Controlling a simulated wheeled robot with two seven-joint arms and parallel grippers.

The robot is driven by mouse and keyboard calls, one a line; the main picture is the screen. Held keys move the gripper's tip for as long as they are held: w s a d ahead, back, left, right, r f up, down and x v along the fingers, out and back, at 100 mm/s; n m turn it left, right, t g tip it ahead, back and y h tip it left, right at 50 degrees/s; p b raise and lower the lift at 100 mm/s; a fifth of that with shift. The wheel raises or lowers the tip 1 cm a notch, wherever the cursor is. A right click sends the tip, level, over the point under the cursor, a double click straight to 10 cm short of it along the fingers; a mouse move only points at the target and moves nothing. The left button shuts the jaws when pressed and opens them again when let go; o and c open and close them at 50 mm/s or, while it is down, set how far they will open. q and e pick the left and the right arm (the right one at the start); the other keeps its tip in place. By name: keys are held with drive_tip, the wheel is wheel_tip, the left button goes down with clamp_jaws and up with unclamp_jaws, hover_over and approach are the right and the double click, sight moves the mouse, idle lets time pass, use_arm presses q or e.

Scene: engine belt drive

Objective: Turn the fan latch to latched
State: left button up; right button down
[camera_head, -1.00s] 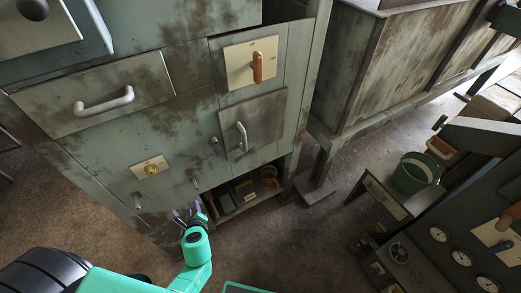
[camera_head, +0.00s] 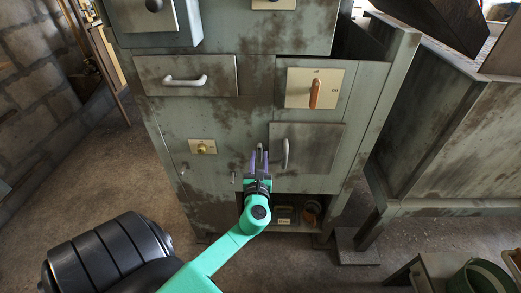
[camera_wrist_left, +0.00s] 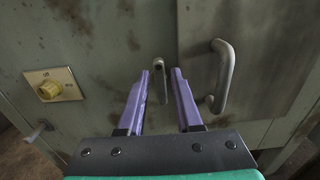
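A small grey metal latch (camera_wrist_left: 160,79), which I take for the fan latch, is on the green cabinet front, left of a door handle. It hangs roughly upright, its round pivot end up. My left gripper (camera_wrist_left: 158,75) has its two purple fingers apart, and the latch shows between them in the wrist view. I cannot tell how far in front of it they are. In the head view my left gripper (camera_head: 259,157) is in front of the cabinet beside the door handle (camera_head: 285,154) and largely hides the latch. My right gripper is in neither view.
A yellow knob on a plate (camera_head: 201,148) is to the left. An orange lever (camera_head: 315,95) on a pale plate is above the small door (camera_head: 325,150). A drawer handle (camera_head: 185,80) sticks out at upper left. An open shelf is below.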

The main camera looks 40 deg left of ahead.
sight(259, 150)
use_arm(q)
drive_tip(key=x, duration=0.4)
drive_tip(key=shift+f, duration=0.1)
drive_tip(key=shift+s, duration=0.1)
clamp_jaws()
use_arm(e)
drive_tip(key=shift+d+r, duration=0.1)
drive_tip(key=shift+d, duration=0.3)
